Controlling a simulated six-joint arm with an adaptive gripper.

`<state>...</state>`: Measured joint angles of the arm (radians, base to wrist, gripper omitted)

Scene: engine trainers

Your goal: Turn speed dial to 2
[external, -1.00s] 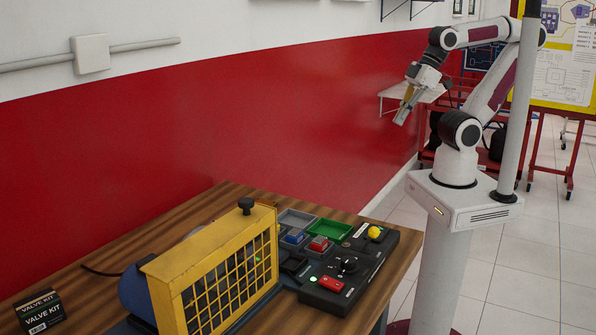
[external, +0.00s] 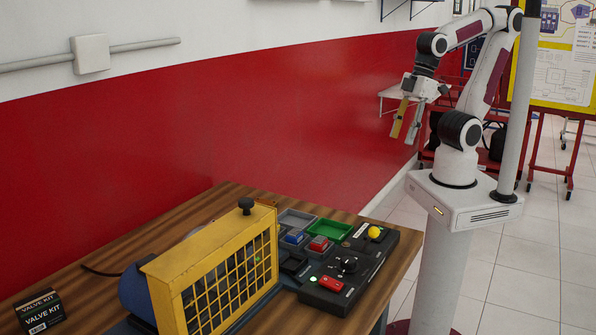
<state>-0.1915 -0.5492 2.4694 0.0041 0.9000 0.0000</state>
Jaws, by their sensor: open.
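The black control panel (external: 374,268) lies on the right end of the wooden table. A round black dial (external: 347,265) sits on it, between a yellow knob (external: 375,232) and a red switch (external: 331,284) with a green light beside it. I take the black dial to be the speed dial; its markings and setting are too small to read. My gripper (external: 404,134) hangs in the air well above and beyond the panel, fingers pointing down. It is open and empty, with a clear gap between its fingers.
A yellow caged machine (external: 215,270) with a black top knob stands left of the panel. Green (external: 329,230) and grey (external: 297,218) trays lie behind the panel, near blue and red blocks. A valve kit box (external: 40,310) is at far left. Air above the panel is free.

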